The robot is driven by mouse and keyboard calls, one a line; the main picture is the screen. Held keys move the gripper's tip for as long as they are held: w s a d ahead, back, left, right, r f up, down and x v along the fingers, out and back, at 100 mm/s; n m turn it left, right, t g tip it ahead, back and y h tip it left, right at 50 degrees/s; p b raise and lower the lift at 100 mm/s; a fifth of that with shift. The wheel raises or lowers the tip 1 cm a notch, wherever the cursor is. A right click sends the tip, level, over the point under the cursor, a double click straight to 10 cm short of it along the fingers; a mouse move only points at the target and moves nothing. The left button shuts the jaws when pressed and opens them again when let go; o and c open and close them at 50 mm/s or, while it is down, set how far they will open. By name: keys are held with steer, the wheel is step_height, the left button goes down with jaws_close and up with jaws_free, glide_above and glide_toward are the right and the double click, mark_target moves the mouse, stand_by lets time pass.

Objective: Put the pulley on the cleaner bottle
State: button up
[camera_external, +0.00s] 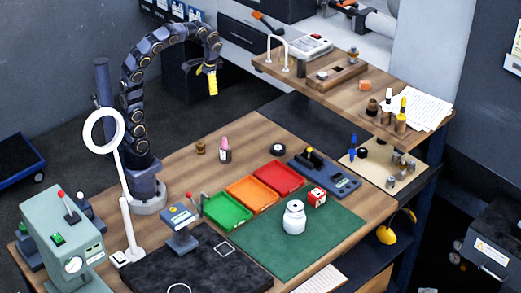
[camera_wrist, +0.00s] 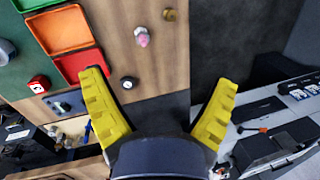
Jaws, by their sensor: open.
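A small bottle with a pink top (camera_external: 225,150), which looks like the cleaner bottle, stands upright on the wooden bench. It also shows in the wrist view (camera_wrist: 142,37). A small brass-coloured round piece (camera_external: 200,147) stands left of it and shows near the wrist view's top edge (camera_wrist: 169,15). A black round piece with a pale centre (camera_external: 278,149) lies to the bottle's right, also in the wrist view (camera_wrist: 128,83). I cannot tell for sure which of these two is the pulley. My gripper (camera_external: 212,84) is raised behind the bench, its yellow fingers (camera_wrist: 161,82) apart and empty.
Green (camera_external: 227,212), orange (camera_external: 251,194) and red (camera_external: 280,177) trays stand in a row beside a white jar (camera_external: 293,219) on a green mat (camera_external: 315,245). A ring lamp (camera_external: 104,131) rises near my base. Bare bench lies around the pink-topped bottle.

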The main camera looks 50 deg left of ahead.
steer(key=s+a+f+n+h, duration=0.1)
steer(key=s+f, duration=0.1)
steer(key=s, duration=0.7)
steer(key=s+a+f+n+g+h, duration=0.1)
steer(key=s+f, duration=0.1)
steer(key=s, duration=0.7)
steer(key=shift+f+n, duration=0.35)
steer(key=shift+n, duration=0.05)
